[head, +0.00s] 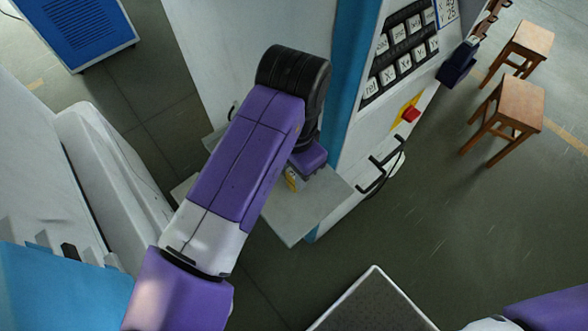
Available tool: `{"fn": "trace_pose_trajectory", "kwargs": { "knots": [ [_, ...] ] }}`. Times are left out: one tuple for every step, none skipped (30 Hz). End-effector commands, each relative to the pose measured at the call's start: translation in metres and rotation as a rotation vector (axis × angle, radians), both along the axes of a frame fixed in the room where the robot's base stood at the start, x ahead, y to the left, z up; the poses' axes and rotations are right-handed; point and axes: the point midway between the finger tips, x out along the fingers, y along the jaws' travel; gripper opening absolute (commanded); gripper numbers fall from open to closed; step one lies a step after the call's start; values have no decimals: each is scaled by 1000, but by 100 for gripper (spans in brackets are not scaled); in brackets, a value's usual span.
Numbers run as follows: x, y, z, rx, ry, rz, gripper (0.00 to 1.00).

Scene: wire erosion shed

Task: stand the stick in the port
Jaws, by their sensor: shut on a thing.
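My gripper (294,178) is at the end of my purple arm, pointing down over a grey shelf (318,204) at the foot of the control cabinet. Most of it is hidden behind my black wrist and forearm. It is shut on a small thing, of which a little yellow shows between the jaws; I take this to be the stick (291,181). Its shape and tilt are too small to tell. I cannot make out the port; it may be hidden by my arm. Whether the stick touches the shelf cannot be told.
The white and blue cabinet carries a keypad (400,48), a red button (410,114) and a black handle (380,172), close right of my gripper. Two wooden stools (513,102) stand at the right. A white machine body (110,170) is at the left. Floor between is clear.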

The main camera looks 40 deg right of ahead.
Motion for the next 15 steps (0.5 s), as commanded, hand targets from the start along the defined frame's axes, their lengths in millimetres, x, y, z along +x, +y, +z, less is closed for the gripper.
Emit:
{"fn": "trace_pose_trajectory", "kwargs": {
  "knots": [
    [0, 0, 0, 0, 1, 0, 34],
    [0, 0, 0, 0, 1, 0, 40],
    [0, 0, 0, 0, 1, 0, 48],
    [0, 0, 0, 0, 1, 0, 50],
    [0, 0, 0, 0, 1, 0, 50],
    [0, 0, 0, 0, 1, 0, 50],
    [0, 0, 0, 0, 0, 0, 50],
    [0, 0, 0, 0, 0, 0, 50],
    [0, 0, 0, 0, 0, 0, 50],
    [0, 0, 0, 0, 0, 0, 50],
    [0, 0, 0, 0, 0, 0, 50],
    [0, 0, 0, 0, 0, 0, 50],
    [0, 0, 0, 0, 0, 0, 50],
    [0, 0, 0, 0, 0, 0, 50],
    [0, 0, 3, 1, -1, 0, 50]
  ]
}}
